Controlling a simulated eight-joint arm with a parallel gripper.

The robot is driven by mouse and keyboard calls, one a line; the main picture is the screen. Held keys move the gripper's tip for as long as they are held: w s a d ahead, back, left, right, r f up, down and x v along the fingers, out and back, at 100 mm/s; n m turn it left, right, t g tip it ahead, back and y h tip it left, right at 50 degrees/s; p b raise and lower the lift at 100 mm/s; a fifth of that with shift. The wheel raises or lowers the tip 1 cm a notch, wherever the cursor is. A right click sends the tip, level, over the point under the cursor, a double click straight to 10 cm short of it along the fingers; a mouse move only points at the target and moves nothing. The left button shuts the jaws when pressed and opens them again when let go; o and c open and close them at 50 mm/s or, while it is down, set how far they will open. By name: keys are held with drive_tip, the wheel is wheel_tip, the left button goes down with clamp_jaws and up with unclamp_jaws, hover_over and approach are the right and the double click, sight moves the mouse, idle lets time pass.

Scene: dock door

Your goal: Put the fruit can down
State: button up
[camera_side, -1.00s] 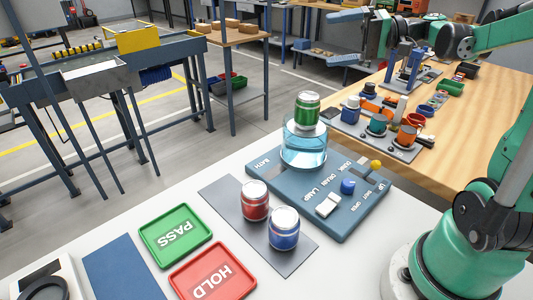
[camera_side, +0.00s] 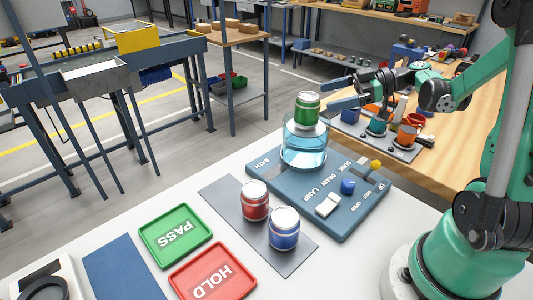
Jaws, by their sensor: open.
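Three cans show: a green can (camera_side: 307,108) at the top of the clear glass bath (camera_side: 304,153), a red can (camera_side: 255,201) and a blue can (camera_side: 284,228). I cannot tell by label which is the fruit can. The green can is upright above the blue water; what supports it is hard to see. The red and blue cans stand upright on a grey mat (camera_side: 222,196). My gripper (camera_side: 326,97) is open and empty just right of the green can, its fingers pointing left toward it. No contact is visible.
The bath stands on a blue panel (camera_side: 345,226) with a white switch (camera_side: 327,204), a blue knob (camera_side: 348,186) and a yellow-topped lever (camera_side: 376,164). A green PASS tray (camera_side: 148,238) and red HOLD tray (camera_side: 181,284) lie empty at the front left.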

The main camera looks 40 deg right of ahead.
sight(308, 103)
drive_tip(key=shift+f+x, duration=0.1)
drive_tip(key=shift+x, duration=1.35)
drive_tip(key=shift+f+x, duration=0.15)
drive_tip(key=shift+x, duration=1.25)
clamp_jaws()
drive_tip(key=shift+r, duration=0.1)
